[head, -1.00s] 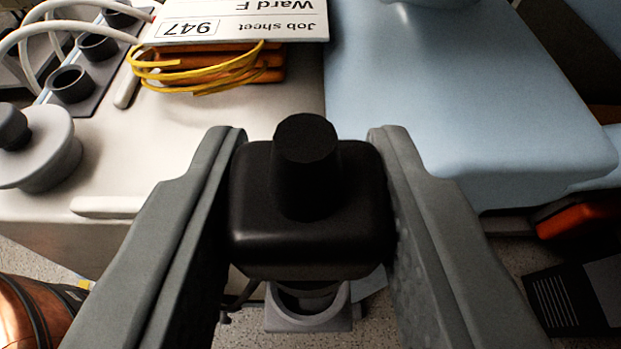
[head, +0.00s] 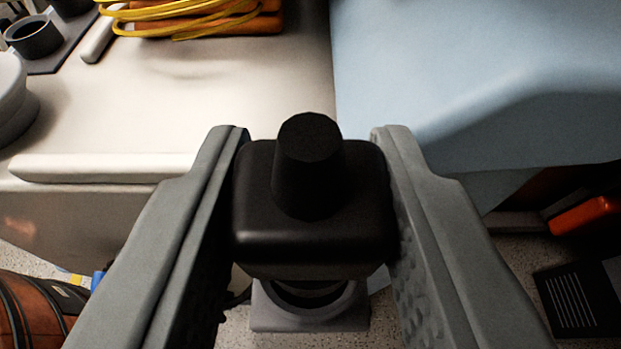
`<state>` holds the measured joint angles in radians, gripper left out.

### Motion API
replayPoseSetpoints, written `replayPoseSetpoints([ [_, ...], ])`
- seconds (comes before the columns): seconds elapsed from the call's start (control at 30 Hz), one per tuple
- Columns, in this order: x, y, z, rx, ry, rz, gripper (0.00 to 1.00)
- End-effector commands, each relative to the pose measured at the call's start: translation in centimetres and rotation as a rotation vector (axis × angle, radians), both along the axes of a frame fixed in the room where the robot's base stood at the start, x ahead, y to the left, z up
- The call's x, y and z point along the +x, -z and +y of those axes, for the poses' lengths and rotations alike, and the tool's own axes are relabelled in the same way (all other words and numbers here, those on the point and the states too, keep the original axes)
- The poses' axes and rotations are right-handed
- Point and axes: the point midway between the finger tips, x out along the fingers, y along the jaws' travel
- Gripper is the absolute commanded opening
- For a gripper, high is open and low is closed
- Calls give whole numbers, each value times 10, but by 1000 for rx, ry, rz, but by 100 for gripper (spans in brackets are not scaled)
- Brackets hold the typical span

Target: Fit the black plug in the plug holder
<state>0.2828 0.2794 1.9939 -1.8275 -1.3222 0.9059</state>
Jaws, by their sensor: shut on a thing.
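The black plug (head: 315,215) is a rounded block with a round stub on top, in the middle of the head view. My gripper (head: 315,200) is shut on it, one grey finger on each side. Below the plug in the picture is a grey ring-shaped holder on a square base (head: 312,318), which looks like the plug holder. The plug's body hides the ring's upper part. A dark lower part of the plug shows over the ring's opening; I cannot tell whether it is inside or above.
A pale worktop (head: 220,100) with a raised front lip lies at left, a blue surface (head: 480,80) at right. Yellow cable (head: 180,18) coils at the top. A brown bag (head: 40,312) and an orange thing (head: 588,215) are at the lower sides.

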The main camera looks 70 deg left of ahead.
Motion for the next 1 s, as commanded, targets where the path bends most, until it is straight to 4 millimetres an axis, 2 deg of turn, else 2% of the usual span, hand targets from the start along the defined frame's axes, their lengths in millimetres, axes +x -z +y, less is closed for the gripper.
replayPoseSetpoints([
  [1.0,0,18,0,0,0,0,3],
])
